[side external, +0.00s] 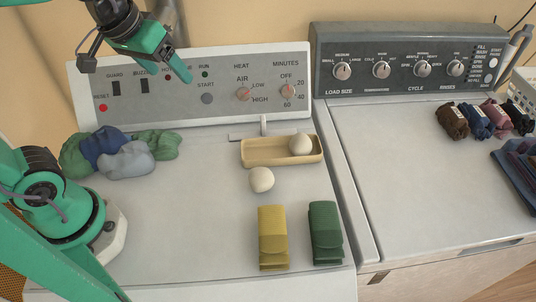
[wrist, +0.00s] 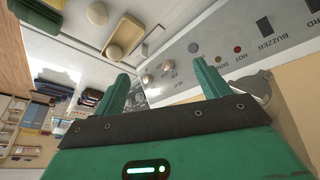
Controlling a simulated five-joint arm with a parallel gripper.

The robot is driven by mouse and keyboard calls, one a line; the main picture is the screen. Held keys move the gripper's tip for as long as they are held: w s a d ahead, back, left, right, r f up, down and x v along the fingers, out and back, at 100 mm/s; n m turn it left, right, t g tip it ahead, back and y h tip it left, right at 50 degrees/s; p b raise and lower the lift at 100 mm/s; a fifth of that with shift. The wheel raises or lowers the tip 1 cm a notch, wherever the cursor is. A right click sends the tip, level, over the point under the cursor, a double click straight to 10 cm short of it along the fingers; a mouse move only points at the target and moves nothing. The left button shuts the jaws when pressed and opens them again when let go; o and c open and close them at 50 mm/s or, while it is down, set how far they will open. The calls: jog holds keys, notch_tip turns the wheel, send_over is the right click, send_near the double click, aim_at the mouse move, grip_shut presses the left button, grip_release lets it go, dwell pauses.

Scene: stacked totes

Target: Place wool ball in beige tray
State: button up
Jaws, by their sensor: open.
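A cream wool ball (side external: 262,179) lies on the white appliance top just in front of the beige tray (side external: 256,162). A second cream wool ball (side external: 301,145) sits in the right part of the tray. In the wrist view, the loose ball (wrist: 97,13) and the tray (wrist: 131,32), with the other ball (wrist: 113,52) in it, show at upper left. My gripper (side external: 184,70) is raised near the control panel, left of and well above the tray. In the wrist view, my gripper's fingers (wrist: 162,72) are spread apart with nothing between them.
Folded yellow (side external: 272,237) and green cloths (side external: 324,233) lie in front of the balls. A pile of green, blue and grey cloths (side external: 124,158) lies at left. The control panel (side external: 200,84) rises behind. The left-centre top is clear. Rolled socks (side external: 480,120) lie on the right appliance.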

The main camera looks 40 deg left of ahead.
jog(key=s+a+f+m, duration=0.1)
jog(key=s+a+m, duration=0.1)
jog(key=s, duration=0.4)
jog(key=shift+a+t, duration=0.35)
jog(key=shift+t, duration=0.05)
